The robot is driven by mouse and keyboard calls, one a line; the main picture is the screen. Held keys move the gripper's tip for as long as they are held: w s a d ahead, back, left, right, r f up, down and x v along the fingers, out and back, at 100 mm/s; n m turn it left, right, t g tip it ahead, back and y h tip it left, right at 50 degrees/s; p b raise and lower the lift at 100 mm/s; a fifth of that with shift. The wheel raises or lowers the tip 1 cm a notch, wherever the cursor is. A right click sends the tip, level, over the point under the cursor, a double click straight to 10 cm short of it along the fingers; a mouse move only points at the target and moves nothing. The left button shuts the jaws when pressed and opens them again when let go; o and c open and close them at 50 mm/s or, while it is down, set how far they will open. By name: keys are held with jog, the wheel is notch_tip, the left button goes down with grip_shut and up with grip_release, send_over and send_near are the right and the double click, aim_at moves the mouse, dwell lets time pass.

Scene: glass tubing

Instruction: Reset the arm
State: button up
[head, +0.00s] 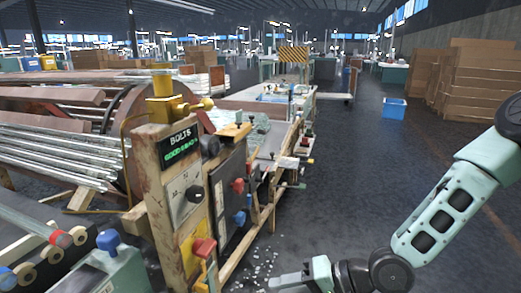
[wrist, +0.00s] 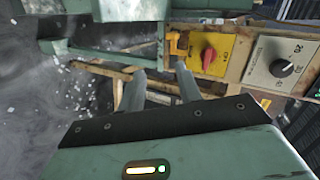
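My arm (head: 440,220) reaches in from the right in the head view, bent low toward the workbench side. My gripper (head: 288,281) is at the bottom edge of the head view, in front of the control post and partly cut off by the frame. In the wrist view my gripper (wrist: 160,90) shows two grey fingers standing apart with nothing seen between them. Beyond the fingers is a wooden frame with a red knob (wrist: 208,57) on a yellow plate and a dark dial (wrist: 282,67). Neither finger clearly touches anything.
The control post (head: 165,190) with a "BOLTS" display stands left of my gripper. A workbench (head: 255,105) runs behind it. Glass tubes (head: 60,145) lie on a rack at left. White shards (head: 262,268) litter the floor. Open floor (head: 360,165) lies right, with a blue bin (head: 394,108).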

jog(key=s+d+r+n+g+h+p, duration=0.1)
jog(key=s+d+r+n+h+p, duration=0.1)
jog(key=s+r+h, duration=0.2)
jog(key=s+d+r+n+h+p, duration=0.3)
jog(key=s+r, duration=0.4)
jog(key=r, duration=0.4)
jog(key=s+d+r+n+g+h+p, duration=0.1)
jog(key=s+d+r+n+h+p, duration=0.1)
jog(key=s+r+h, duration=0.3)
notch_tip(320, 180, up, 2)
jog(key=shift+s+d+r+n+g+p, duration=0.15)
jog(key=shift+s+d+n+g+p, duration=0.25)
jog(key=shift+s+d, duration=0.35)
jog(key=shift+s+a, duration=0.1)
jog(key=shift+a, duration=0.1)
